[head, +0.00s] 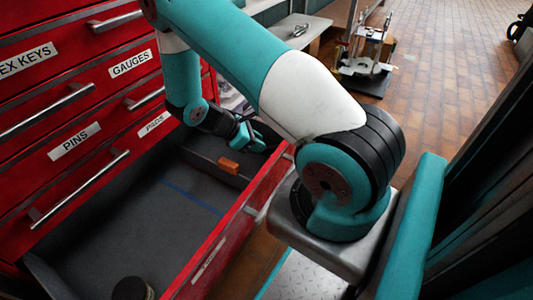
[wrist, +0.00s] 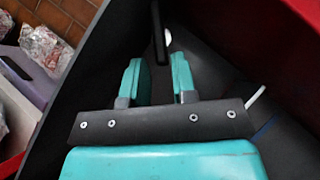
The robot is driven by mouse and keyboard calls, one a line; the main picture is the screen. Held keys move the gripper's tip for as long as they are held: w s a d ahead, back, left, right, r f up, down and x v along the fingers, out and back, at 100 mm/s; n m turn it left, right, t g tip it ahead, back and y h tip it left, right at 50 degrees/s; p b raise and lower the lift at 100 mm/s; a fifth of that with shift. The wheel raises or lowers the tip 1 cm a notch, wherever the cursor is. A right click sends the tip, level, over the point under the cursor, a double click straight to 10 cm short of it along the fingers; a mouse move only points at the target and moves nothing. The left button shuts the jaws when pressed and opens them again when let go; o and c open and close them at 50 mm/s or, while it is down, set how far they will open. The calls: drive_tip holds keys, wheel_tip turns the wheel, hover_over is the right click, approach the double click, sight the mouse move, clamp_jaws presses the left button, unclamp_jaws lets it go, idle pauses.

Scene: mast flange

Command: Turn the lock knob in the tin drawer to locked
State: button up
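A drawer (head: 257,215) stands open at the red cabinet, with a dark grey floor. A dark block with a small orange piece (head: 228,168) is at its far end. My gripper (head: 247,136) is low at that far corner, just beyond the orange piece. In the wrist view my gripper (wrist: 158,62) has its two teal fingers apart. A narrow black bar (wrist: 157,30) with a pale round spot (wrist: 168,38) beside it shows ahead of the gap between them. I cannot tell whether the bar is the lock knob, or whether the fingers touch it.
A dark round tin (head: 130,289) sits at the drawer's near end. A blue line (head: 192,196) crosses the drawer floor. The red cabinet with labelled, closed drawers (head: 75,141) is at left. Foil-like lumps (wrist: 45,46) lie outside the drawer in the wrist view.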

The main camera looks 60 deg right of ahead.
drive_tip(key=b+x, duration=0.1)
drive_tip(key=x, duration=0.3)
drive_tip(key=shift+s+d+f, duration=0.1)
drive_tip(key=shift+f, duration=0.1)
clamp_jaws()
drive_tip(key=shift+r+m+p, duration=0.2)
drive_tip(key=shift+m+p, duration=0.2)
drive_tip(key=shift+p, duration=0.05)
drive_tip(key=shift+d+m+g+y+p, duration=0.1)
drive_tip(key=shift+m+g+y+p, duration=0.2)
drive_tip(key=shift+g, duration=0.1)
drive_tip(key=shift+f, duration=0.15)
unclamp_jaws()
